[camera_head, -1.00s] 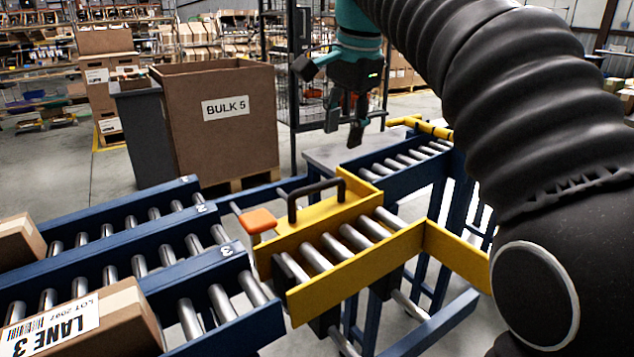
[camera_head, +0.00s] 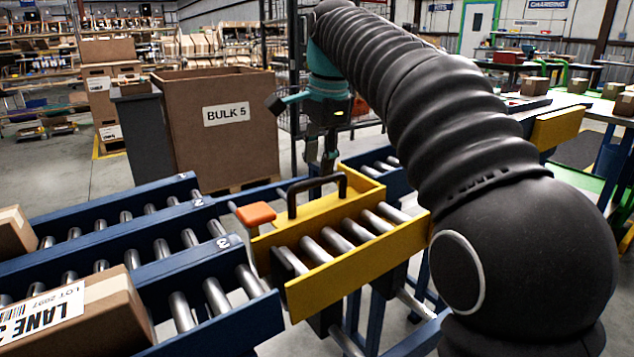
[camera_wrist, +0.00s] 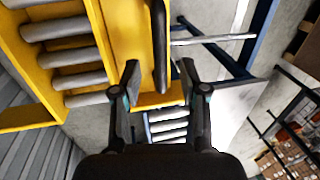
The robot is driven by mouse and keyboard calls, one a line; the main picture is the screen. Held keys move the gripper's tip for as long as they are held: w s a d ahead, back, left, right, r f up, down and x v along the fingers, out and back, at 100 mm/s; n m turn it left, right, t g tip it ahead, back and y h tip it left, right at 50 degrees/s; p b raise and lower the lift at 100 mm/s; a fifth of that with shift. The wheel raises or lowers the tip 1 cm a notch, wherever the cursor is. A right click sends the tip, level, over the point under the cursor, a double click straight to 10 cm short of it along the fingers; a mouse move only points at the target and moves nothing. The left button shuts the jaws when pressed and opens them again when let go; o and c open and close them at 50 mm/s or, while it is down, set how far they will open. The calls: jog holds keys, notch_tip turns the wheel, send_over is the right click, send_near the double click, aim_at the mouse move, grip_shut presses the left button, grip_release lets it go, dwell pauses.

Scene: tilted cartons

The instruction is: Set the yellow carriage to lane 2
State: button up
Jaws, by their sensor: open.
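The yellow carriage (camera_head: 355,268) carries several grey rollers, a black handle (camera_head: 291,200) on its far side and an orange paddle (camera_head: 255,214) at its left corner. Its left end faces the end of the lane marked 3 (camera_head: 270,305). The lane marked 2 (camera_head: 150,250) lies behind lane 3. My gripper (camera_head: 320,165) is open and empty, pointing down just above and behind the handle's right end. In the wrist view, the handle (camera_wrist: 160,50) lies in line with the gap between my fingers (camera_wrist: 160,82), and I see no contact.
A carton labelled LANE 3 (camera_head: 95,325) sits on the lane 3 rollers, and another carton (camera_head: 14,232) is at the left edge. A large BULK 5 box (camera_head: 220,140) stands behind the lanes. A blue roller conveyor (camera_head: 378,170) lies beyond the carriage.

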aim_at(316, 179)
jog(key=shift+w+a+f+b, duration=0.1)
jog(key=shift+w+f+b, duration=0.1)
jog(key=shift+f, duration=0.75)
jog(key=shift+w+a+f+b, duration=0.1)
jog(key=shift+f+b, duration=0.1)
jog(key=shift+f, duration=0.7)
jog(key=shift+c, duration=0.2)
grip_shut()
